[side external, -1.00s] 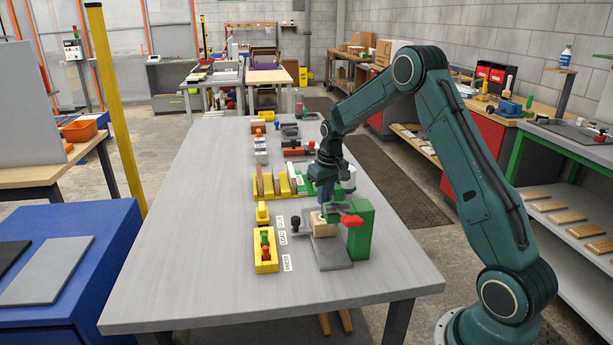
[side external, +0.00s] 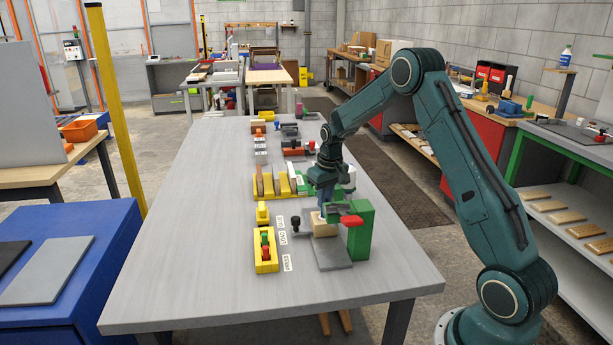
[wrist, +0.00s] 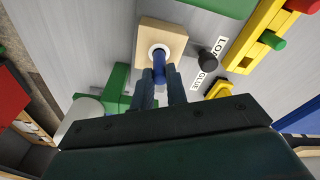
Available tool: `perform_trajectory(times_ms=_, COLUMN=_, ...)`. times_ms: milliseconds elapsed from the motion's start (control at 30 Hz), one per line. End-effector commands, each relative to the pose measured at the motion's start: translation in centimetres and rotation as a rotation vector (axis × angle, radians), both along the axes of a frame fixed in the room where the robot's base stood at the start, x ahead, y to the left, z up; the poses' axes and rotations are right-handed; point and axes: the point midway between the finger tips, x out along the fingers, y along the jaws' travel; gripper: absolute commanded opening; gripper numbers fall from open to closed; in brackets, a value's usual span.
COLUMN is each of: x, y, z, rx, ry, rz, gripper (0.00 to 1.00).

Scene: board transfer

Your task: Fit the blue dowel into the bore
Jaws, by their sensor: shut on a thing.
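A pale wooden block (side external: 324,226) sits on a grey plate (side external: 333,257) beside a green fixture post (side external: 362,232). In the wrist view the block (wrist: 147,35) shows a white-ringed bore (wrist: 152,49) in its upper face. My gripper (wrist: 161,88) is shut on the blue dowel (wrist: 159,72), whose far end is at the bore's ring. I cannot tell whether its tip is inside the bore or just above it. In the side view my gripper (side external: 325,203) points down just over the block, and the dowel is hard to make out there.
A red part (side external: 352,220) of the fixture is close to the right of the block. A black knob (side external: 295,222) stands left. A yellow holder (side external: 266,250) with red and green pegs lies further left. A yellow rack (side external: 283,190) is behind. The table's left side is clear.

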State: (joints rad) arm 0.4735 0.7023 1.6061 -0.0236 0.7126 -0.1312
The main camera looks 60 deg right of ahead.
Motion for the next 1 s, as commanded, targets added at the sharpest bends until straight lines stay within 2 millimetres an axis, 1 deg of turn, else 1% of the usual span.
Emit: perform_trajectory(times_ms=1000, x=0.0, y=0.0, z=-1.8, rx=0.001, ry=0.002, rz=0.000, gripper=0.00)
